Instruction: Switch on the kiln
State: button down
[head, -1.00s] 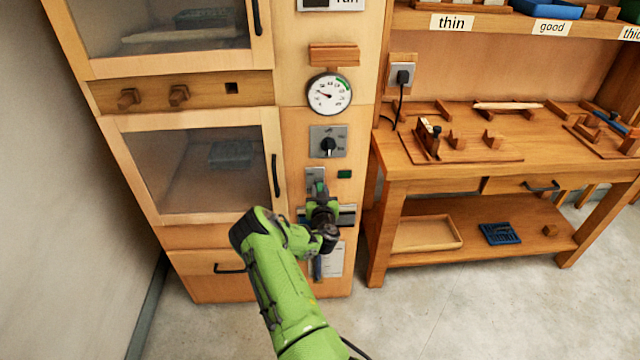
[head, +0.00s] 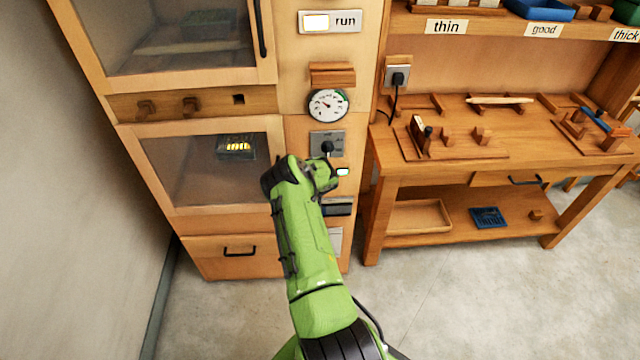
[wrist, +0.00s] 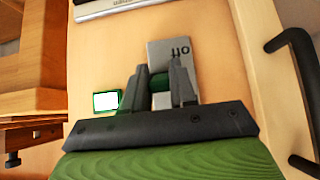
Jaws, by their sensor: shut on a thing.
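The kiln is a tall wooden cabinet with glass doors (head: 205,168). Its switch plate (wrist: 182,52), marked "on", shows in the wrist view. My gripper (wrist: 160,68) is at this plate, its two fingers close together; the fingers mostly hide the switch lever between them. In the head view my green arm covers the switch. The small indicator lamp (head: 343,172) beside it is lit white with a green edge; it also glows in the wrist view (wrist: 106,101). The "run" lamp (head: 315,22) is lit. Yellow bars glow on a dark block (head: 237,147) behind the lower door.
Above the switch are a dial knob (head: 327,147) and a round gauge (head: 328,105). A dark door handle (wrist: 293,45) lies near the gripper in the wrist view. A wooden workbench (head: 460,175) stands at the right. The floor (head: 430,290) before it is clear.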

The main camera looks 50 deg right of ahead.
jog(key=shift+w+d+r+g+y+b, duration=0.1)
jog(key=shift+r+g+y+b, duration=0.05)
jog(key=shift+g+y+b, duration=0.45)
jog(key=shift+r, duration=0.1)
jog(key=c, duration=1)
grip_release()
jog(key=shift+o, duration=0.2)
jog(key=p+v, duration=0.1)
jog(key=v, duration=1.4)
jog(key=shift+r, duration=0.35)
